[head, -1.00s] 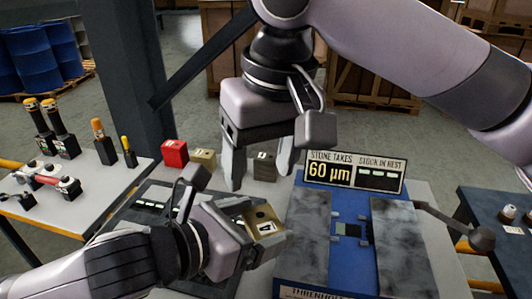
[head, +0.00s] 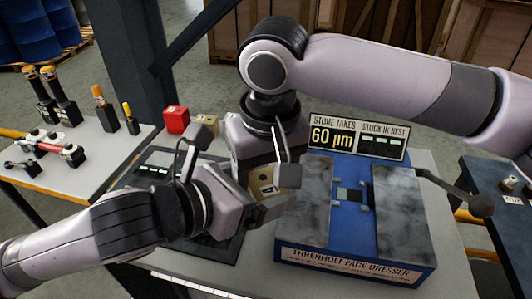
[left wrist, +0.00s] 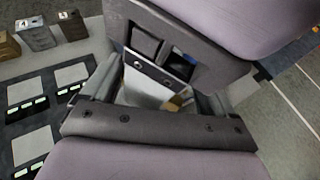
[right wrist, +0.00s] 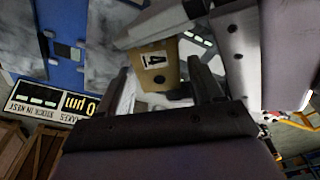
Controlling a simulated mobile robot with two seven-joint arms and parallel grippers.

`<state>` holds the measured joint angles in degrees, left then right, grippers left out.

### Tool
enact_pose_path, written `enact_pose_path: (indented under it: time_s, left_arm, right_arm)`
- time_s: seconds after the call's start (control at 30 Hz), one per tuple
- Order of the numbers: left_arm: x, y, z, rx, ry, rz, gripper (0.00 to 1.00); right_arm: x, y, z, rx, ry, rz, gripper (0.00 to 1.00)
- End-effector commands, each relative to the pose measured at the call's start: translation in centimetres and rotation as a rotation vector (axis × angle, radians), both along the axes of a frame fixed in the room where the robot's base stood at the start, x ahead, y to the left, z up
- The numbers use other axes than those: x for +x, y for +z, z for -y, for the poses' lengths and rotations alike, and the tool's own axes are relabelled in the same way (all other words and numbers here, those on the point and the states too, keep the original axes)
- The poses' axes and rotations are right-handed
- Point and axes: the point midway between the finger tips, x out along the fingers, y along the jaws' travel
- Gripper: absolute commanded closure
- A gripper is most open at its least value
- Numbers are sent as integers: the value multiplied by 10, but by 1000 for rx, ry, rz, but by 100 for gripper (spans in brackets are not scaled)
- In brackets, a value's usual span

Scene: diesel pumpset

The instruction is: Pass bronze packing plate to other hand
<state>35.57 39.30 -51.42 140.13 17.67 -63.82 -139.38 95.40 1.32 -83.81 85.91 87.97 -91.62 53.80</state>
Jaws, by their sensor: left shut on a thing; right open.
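The bronze packing plate (head: 263,183) is a tan block with a white label reading 4. My left gripper (head: 262,205) is shut on it and holds it up in front of the blue face dresser. My right gripper (head: 268,168) comes down from above and is open at the plate. In the right wrist view the plate (right wrist: 157,65) shows between the tips of my right fingers, and I cannot tell whether they touch it. In the left wrist view the plate is mostly hidden by both grippers.
The blue dresser (head: 355,255) with two grey slabs stands close on the right, with a 60 µm sign (head: 357,137) behind. A dark tray (head: 150,182) lies left, partly under my left arm.

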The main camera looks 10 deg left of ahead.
Motion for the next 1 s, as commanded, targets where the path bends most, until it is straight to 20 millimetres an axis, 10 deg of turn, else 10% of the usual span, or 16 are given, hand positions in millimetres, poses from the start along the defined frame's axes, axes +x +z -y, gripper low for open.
enact_pose_path:
  time_s: [0.4,0.6,0.63,1.0]
  left_arm:
    - [0,2,0,-4,0,6,70]
    - [0,2,0,-4,-1,6,70]
    - [0,3,0,-4,-1,6,6]
    - [-2,-9,-4,12,5,-40,0]
  right_arm:
    - [1,-8,0,1,1,0,37]
    - [0,-7,-1,2,2,-1,100]
    - [0,-6,-2,5,3,1,100]
    - [1,-6,-1,3,1,2,100]
